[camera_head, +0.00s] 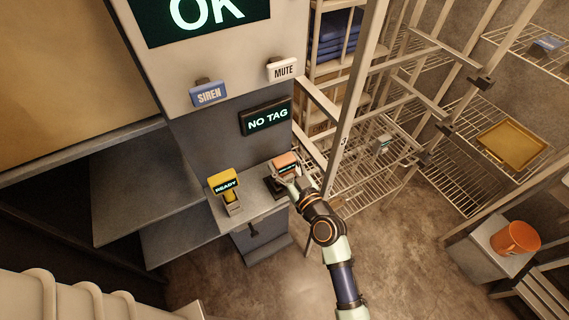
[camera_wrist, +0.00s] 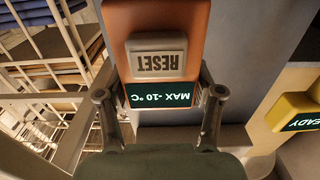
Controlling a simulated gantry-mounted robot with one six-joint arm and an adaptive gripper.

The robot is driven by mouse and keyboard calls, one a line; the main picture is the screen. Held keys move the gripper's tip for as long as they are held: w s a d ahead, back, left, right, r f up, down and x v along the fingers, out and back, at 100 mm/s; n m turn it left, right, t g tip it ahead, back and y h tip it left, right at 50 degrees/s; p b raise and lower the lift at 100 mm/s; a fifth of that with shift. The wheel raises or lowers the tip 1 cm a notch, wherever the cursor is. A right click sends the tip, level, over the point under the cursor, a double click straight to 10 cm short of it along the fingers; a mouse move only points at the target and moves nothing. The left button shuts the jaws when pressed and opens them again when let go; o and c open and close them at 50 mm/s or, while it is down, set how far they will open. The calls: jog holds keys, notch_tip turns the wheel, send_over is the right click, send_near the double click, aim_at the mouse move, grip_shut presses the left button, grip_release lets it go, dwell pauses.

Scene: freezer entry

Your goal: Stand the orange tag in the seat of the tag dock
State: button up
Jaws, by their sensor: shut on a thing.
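The orange tag (camera_head: 285,160) is over the right end of the grey shelf in the head view. In the wrist view the orange tag (camera_wrist: 195,25) fills the top middle, with a grey RESET button and a screen reading MAX -10 °C, both upside down. My gripper (camera_head: 293,177) is shut on it, with one finger at each side; my gripper also shows in the wrist view (camera_wrist: 160,97). A dark base (camera_head: 275,187), which looks like the tag dock, is just below the tag. Its seat is hidden, and I cannot tell whether the tag touches it.
A yellow device (camera_head: 222,182) reading READY stands on the left of the grey shelf (camera_head: 252,207). A panel (camera_head: 266,117) above reads NO TAG. A wire rack (camera_head: 345,165) stands close on the right.

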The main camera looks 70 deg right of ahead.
jog(key=shift+f+b, duration=1.1)
jog(key=shift+b, duration=0.35)
dwell(0.6)
jog(key=o, duration=1.1)
jog(key=v, duration=1.2)
